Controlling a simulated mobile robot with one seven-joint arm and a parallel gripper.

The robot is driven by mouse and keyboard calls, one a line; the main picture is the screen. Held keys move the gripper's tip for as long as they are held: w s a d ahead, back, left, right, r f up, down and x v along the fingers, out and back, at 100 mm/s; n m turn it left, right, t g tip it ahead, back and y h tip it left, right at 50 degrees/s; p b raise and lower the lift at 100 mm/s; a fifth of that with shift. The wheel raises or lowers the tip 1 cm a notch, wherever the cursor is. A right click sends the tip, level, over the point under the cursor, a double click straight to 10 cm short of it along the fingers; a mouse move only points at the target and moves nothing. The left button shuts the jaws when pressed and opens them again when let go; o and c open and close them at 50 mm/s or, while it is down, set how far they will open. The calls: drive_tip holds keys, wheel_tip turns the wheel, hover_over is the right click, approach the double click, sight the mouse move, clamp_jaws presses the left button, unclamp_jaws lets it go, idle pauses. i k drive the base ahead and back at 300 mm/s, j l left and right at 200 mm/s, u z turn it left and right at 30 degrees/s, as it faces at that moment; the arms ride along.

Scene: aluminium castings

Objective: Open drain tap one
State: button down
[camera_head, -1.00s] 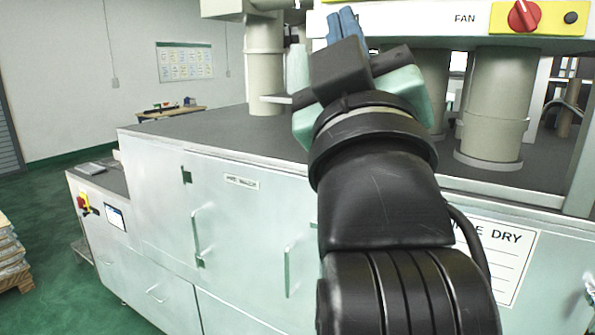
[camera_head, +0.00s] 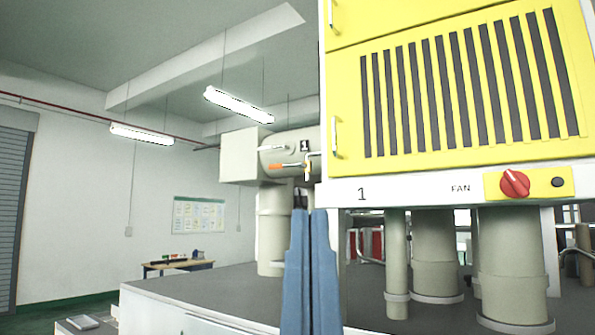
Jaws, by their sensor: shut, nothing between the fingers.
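A small tap with an orange lever (camera_head: 284,166) is on the beige pipework, left of the yellow cabinet, under a small tag marked 1 (camera_head: 304,146). The lever lies roughly level and points left. A yellow fitting and a thin bent pipe (camera_head: 310,160) are at its right. My gripper (camera_head: 309,212) is in front of and below the tap in the picture, its blue fingers upright, together and empty. The tips appear apart from the lever; the depth between them is hard to judge. The fingers hide part of the upright pipe's right side.
The yellow slatted cabinet (camera_head: 470,85) is close on the right, with a red FAN knob (camera_head: 515,183) on its white lower edge. Thick beige columns (camera_head: 513,255) stand below it on the dark worktop (camera_head: 230,292). Open space lies left of the pipework.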

sight(278, 165)
drive_tip(key=i+j+z, duration=0.2)
drive_tip(key=i+j, duration=0.55)
drive_tip(key=i+j+z, duration=0.2)
drive_tip(key=i+j, duration=0.5)
drive_tip(key=j, duration=0.2)
drive_tip(key=i+l, duration=0.15)
drive_tip(key=i, duration=0.4)
